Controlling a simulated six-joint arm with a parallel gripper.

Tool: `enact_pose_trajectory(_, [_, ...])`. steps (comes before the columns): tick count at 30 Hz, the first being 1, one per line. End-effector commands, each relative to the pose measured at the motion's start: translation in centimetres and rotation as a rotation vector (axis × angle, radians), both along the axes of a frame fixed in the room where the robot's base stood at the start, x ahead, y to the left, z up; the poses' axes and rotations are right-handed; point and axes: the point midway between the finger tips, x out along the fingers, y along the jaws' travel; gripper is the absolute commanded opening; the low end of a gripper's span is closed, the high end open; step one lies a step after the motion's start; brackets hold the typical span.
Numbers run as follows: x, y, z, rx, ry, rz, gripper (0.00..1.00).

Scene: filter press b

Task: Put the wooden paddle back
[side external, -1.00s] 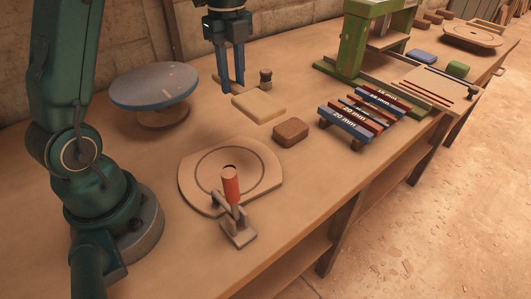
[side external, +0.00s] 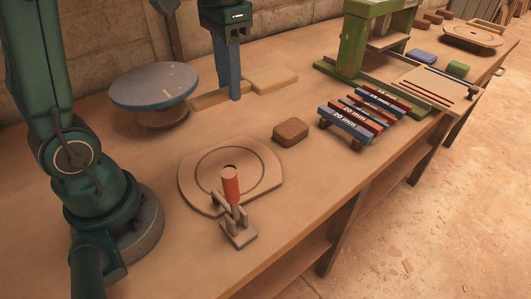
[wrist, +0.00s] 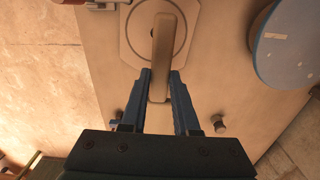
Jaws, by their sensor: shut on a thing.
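I cannot tell whether the paddle touches the bench.
A blue-topped round stand (side external: 155,86) is left of my gripper. A round-grooved plate (side external: 190,180) with a red-handled clamp (side external: 231,184) is nearer the camera. A brown block (side external: 291,132), labelled bars (side external: 350,120) and a green press (side external: 352,45) are to the right.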

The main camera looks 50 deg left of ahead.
Motion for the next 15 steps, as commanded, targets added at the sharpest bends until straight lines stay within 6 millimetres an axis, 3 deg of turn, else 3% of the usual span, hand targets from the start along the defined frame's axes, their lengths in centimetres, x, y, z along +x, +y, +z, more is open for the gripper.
enact_pose_trajectory(6, [1.6, 0.0, -0.5, 0.0, 0.001, 0.101, 0.0])
enact_pose_trajectory(12, [4.2, -2.2, -3.7, 0.0, 0.004, 0.099, 0.0])
enact_pose_trajectory(15, [4.6, -3.4, -5.2, 0.001, 0.003, 0.072, 0.0])
